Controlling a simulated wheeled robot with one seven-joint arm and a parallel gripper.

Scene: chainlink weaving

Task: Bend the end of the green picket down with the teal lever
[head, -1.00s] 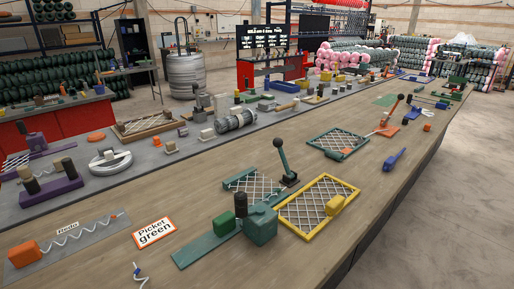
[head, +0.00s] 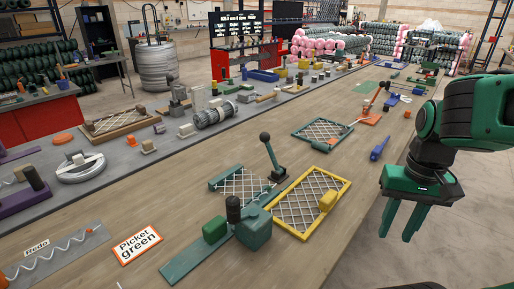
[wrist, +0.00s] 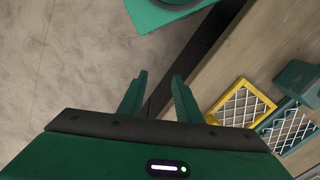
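The teal lever (head: 272,158) is a dark rod with a ball knob, leaning up from a small base on the bench, at the centre of the head view. Next to it a wire mesh panel (head: 243,187) lies in a green fixture with a teal bar (head: 188,262) and block. I cannot tell which wire end is the green picket's. My gripper (head: 398,236) hangs off the bench's right edge, over the floor, well apart from the lever. Its two fingers are spread and empty, also in the wrist view (wrist: 158,78).
A yellow frame with mesh (head: 340,196) lies right of the lever, also in the wrist view (wrist: 242,88). A green-framed mesh (head: 318,122), a blue tool (head: 380,147) and an orange-based lever (head: 371,105) lie farther back. Bare wood is free along the bench's right edge.

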